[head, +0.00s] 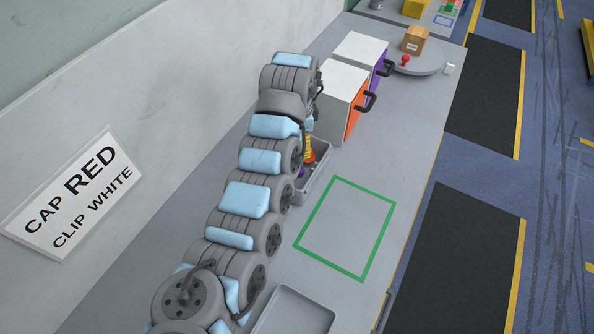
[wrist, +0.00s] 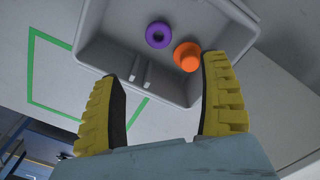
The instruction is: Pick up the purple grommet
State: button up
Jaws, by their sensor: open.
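The purple grommet (wrist: 158,35) is a small ring lying in a grey bin (wrist: 100,55) in the wrist view. An orange part (wrist: 187,57) lies in the same bin, just right of it. My gripper (wrist: 165,100) is open and empty, with its two yellow ribbed fingers apart at the bin's near side. The grommet lies beyond the fingertips and is not between them. In the head view, the grommet (head: 300,171) shows only as a purple bit beside my arm, in the bin (head: 318,185). My arm hides much of the bin there.
A green outlined square (head: 347,228) on the bench is empty. An empty-looking grey tray (head: 295,315) stands nearer. Beyond the bin are two white-topped boxes (head: 340,80) with black handles, and a turntable (head: 418,66) with a cardboard box (head: 415,40) and a red part (head: 405,61).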

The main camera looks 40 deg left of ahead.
notch_tip(320, 180, down, 8)
jog(key=shift+r, duration=0.1)
jog(key=shift+s+f, duration=0.1)
jog(key=shift+f, duration=2.55)
jog(key=c, duration=1)
